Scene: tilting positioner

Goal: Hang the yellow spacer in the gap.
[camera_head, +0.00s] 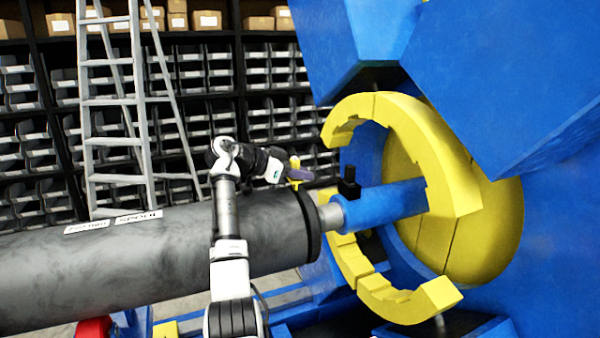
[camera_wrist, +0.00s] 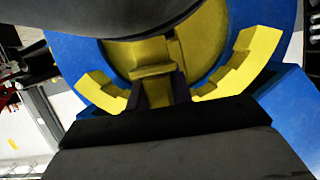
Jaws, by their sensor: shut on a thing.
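The yellow spacer (camera_head: 298,172) is a small piece in my gripper (camera_head: 289,174), above the right end of the large grey cylinder. In the wrist view the spacer (camera_wrist: 157,92) sits between the two dark fingers of my gripper (camera_wrist: 158,95), with a wider part beyond them. My gripper is shut on it. In the head view a short bare silver rod (camera_head: 330,216) shows in the gap between the cylinder's dark end and the blue shaft (camera_head: 385,205). The spacer is up and left of this gap, apart from it.
The grey cylinder (camera_head: 130,255) lies below and behind my arm. A broken yellow ring (camera_head: 450,165) surrounds the blue shaft on the blue positioner (camera_head: 520,80). A small black block (camera_head: 349,186) stands on the shaft, right of my gripper. A ladder (camera_head: 112,100) and shelves stand behind.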

